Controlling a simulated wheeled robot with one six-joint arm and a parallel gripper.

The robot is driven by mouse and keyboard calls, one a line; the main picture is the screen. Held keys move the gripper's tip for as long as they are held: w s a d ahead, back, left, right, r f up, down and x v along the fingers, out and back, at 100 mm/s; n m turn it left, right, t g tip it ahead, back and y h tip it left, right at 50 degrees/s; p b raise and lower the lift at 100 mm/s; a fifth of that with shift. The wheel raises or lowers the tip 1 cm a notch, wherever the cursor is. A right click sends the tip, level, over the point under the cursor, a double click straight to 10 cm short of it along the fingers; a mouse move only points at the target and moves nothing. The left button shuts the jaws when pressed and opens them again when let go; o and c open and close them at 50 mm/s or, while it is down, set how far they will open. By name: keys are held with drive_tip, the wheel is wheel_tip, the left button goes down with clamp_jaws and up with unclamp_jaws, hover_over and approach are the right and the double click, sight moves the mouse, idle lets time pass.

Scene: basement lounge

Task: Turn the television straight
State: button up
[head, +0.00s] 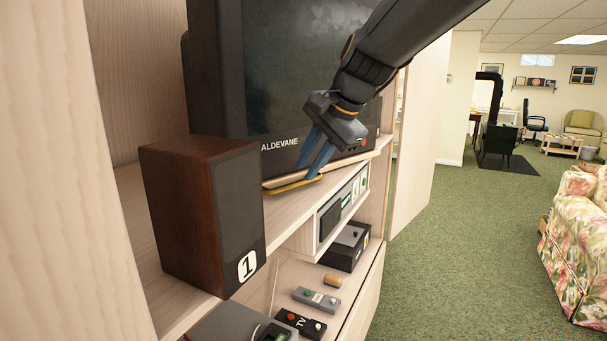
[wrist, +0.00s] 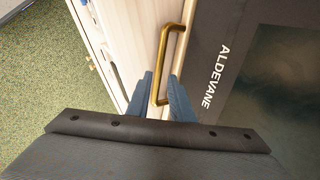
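The television (head: 285,65) is a large dark set marked ALDEVANE, standing in the light wood cabinet. Its screen faces obliquely right in the head view; part of it is hidden by my arm. The wrist view shows its lettered front edge (wrist: 222,60) on the right. A brass handle (head: 290,186) sticks out below its front, along a pale base board (head: 345,163). My gripper (head: 307,171) has blue fingers, spread apart at the handle. In the wrist view, the near end of the handle (wrist: 156,88) appears between the fingertips (wrist: 160,76); contact cannot be told.
A brown speaker (head: 205,210) marked 1 stands left of the television, near the handle. Lower shelves hold a silver device (head: 342,205), a black box (head: 346,247) and remotes (head: 316,299). A floral armchair (head: 577,235) stands right; green carpet between is clear.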

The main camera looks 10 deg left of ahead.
sight(299, 182)
drive_tip(key=shift+x, duration=1.95)
drive_tip(key=shift+d, duration=0.1)
clamp_jaws()
